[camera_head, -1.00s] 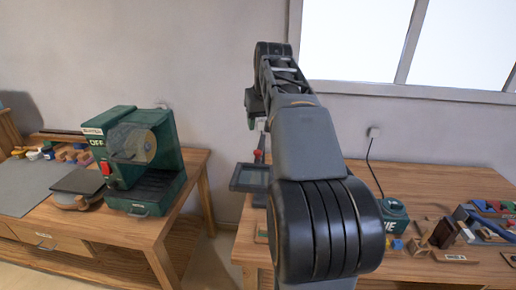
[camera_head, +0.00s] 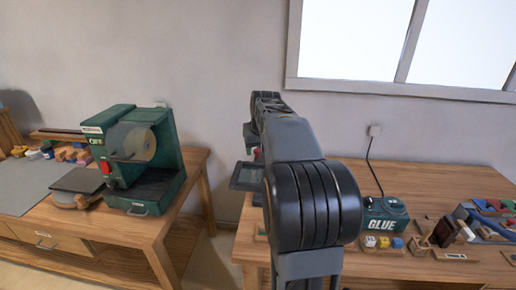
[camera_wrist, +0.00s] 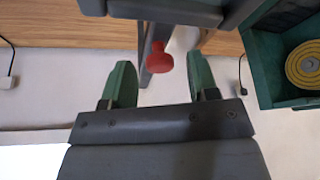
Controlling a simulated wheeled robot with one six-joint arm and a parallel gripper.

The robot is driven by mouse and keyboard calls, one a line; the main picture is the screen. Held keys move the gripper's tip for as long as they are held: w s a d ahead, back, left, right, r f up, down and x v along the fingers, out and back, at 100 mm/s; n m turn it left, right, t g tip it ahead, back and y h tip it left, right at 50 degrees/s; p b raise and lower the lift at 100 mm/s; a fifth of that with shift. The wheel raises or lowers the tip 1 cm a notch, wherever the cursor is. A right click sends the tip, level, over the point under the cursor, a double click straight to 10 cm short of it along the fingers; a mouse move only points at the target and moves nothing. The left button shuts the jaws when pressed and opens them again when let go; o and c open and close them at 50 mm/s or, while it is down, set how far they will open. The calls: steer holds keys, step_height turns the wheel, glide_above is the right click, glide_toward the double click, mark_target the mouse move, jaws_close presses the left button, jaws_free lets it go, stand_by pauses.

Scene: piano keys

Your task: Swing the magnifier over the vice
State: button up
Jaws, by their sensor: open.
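The magnifier (camera_head: 246,177) shows in the head view as a dark rectangular frame at the left end of the right bench, partly behind my arm. Its red knob (camera_head: 257,153) stands above the frame. In the wrist view the red knob (camera_wrist: 159,57) is between and just beyond my open fingers, and part of a dark frame (camera_wrist: 165,9) crosses the top. My gripper (camera_wrist: 161,82) is open, with a green fingertip on each side and nothing clasped. In the head view my gripper (camera_head: 250,138) is just above the knob. I cannot make out the vice.
A green machine (camera_head: 117,165) with a round disc stands on the left bench; it also shows in the wrist view (camera_wrist: 266,60). A gap separates the benches. On the right bench are a green GLUE box (camera_head: 384,216), small coloured blocks (camera_head: 384,242) and wooden pieces (camera_head: 445,232).

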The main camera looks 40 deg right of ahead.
steer(key=shift+f, duration=0.1)
steer(key=shift+c, duration=0.2)
jaws_close()
stand_by(0.4)
